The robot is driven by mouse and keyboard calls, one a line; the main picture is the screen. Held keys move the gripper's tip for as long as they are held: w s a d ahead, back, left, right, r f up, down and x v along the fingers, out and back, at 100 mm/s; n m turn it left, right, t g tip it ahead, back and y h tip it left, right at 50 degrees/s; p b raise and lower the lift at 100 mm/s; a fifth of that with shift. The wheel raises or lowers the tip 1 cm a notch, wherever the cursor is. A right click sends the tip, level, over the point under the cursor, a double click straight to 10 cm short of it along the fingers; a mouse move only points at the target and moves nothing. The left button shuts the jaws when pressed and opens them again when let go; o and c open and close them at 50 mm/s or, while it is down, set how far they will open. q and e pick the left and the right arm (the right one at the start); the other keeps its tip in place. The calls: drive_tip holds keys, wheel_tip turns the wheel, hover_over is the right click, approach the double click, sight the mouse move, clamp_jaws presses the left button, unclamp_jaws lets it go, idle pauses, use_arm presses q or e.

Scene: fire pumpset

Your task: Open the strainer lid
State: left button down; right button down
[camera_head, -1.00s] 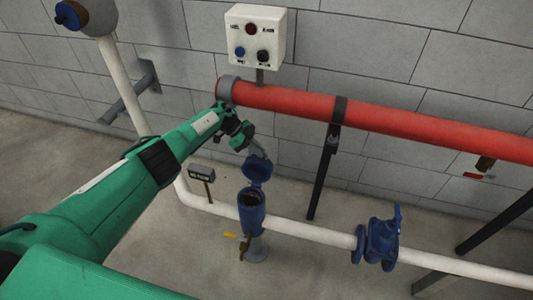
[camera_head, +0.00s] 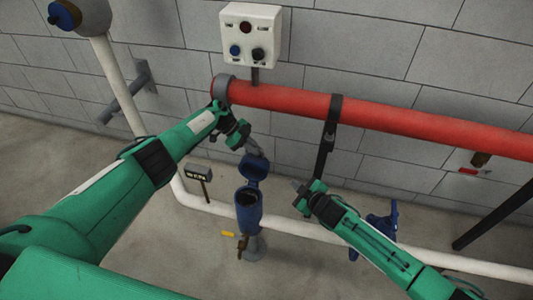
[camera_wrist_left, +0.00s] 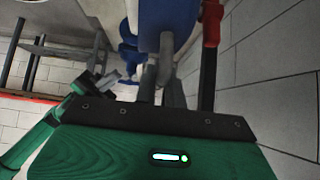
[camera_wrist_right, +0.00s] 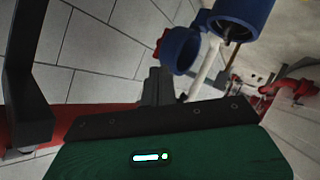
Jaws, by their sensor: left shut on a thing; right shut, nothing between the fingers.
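The blue strainer (camera_head: 249,210) stands upright on the white pipe, its dark mouth showing. Its blue lid (camera_head: 254,168) is swung up at the back of the mouth, standing steeply open. My left gripper (camera_head: 256,150) is shut on the lid at its upper edge; in the left wrist view the fingers (camera_wrist_left: 158,78) reach to the blue part, and the exact grip is partly hidden. My right gripper (camera_head: 300,188) is shut and empty, to the right of the lid and apart from it. In the right wrist view the lid (camera_wrist_right: 180,50) and strainer body (camera_wrist_right: 242,12) lie beyond its fingers (camera_wrist_right: 157,88).
The red pipe (camera_head: 400,118) runs along the wall behind both grippers, with a dark support (camera_head: 325,150) near my right gripper. A white control box (camera_head: 251,33) is above. A blue valve (camera_head: 381,222) is partly hidden by my right arm. A small sign (camera_head: 198,173) stands left of the strainer.

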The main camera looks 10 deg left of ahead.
use_arm(q)
drive_tip(key=shift+d, duration=0.35)
use_arm(e)
drive_tip(key=a+r+n+g+y, duration=0.2)
drive_tip(key=a+r+n+y, duration=0.15)
drive_tip(key=r+n, duration=0.4)
use_arm(q)
drive_tip(key=shift+s, duration=0.1)
use_arm(e)
hover_over(267, 166)
drive_tip(key=shift+s+f, duration=0.15)
drive_tip(key=shift+f, duration=1.35)
drive_tip(key=shift+a, duration=0.1)
